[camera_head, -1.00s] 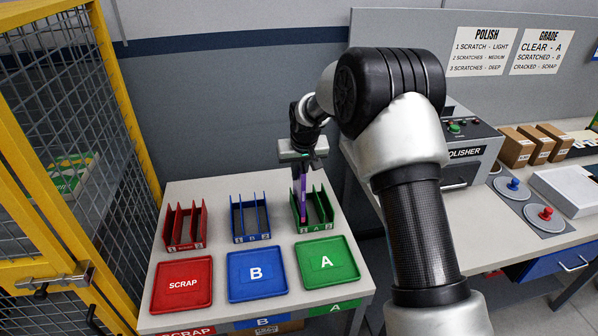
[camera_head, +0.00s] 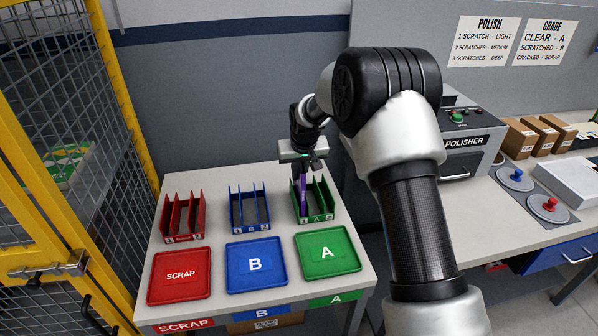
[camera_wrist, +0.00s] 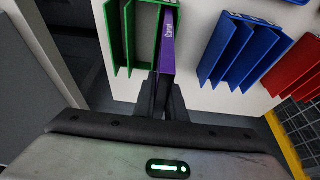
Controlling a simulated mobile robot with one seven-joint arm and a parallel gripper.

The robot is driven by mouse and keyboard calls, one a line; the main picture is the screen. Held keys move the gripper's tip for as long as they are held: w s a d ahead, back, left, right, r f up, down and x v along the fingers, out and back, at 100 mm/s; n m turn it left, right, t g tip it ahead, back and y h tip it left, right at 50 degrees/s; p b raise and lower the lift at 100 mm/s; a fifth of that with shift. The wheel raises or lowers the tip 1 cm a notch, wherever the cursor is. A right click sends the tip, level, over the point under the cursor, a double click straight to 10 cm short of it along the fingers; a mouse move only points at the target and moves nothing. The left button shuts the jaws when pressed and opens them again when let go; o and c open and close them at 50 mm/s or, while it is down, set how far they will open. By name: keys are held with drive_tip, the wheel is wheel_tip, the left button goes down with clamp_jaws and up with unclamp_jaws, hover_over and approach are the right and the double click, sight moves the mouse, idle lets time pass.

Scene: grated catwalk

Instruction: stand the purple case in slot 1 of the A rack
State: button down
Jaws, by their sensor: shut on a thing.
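The purple case (camera_head: 303,192) is upright in my gripper (camera_head: 303,168), which is shut on its upper end. In the head view the case is at the left slot of the green A rack (camera_head: 328,205), its lower part between the left wall and the middle divider. In the wrist view the case (camera_wrist: 168,42) stands out from my fingertips (camera_wrist: 164,92), along the right side of the green rack (camera_wrist: 118,45). The bottom of the case is hidden, so I cannot tell whether it touches the rack floor.
The blue B rack (camera_head: 249,228) and red scrap rack (camera_head: 183,238) stand left of the A rack. Green (camera_head: 327,252), blue (camera_head: 256,264) and red (camera_head: 180,277) trays lie in front. The polisher (camera_head: 470,150) is to the right; a yellow mesh fence (camera_head: 112,85) is at left.

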idle(0.3)
drive_tip(key=c, duration=1.3)
unclamp_jaws()
drive_tip(key=shift+c, duration=0.2)
drive_tip(key=shift+r+p, duration=2.2)
drive_tip(key=shift+r, duration=1.85)
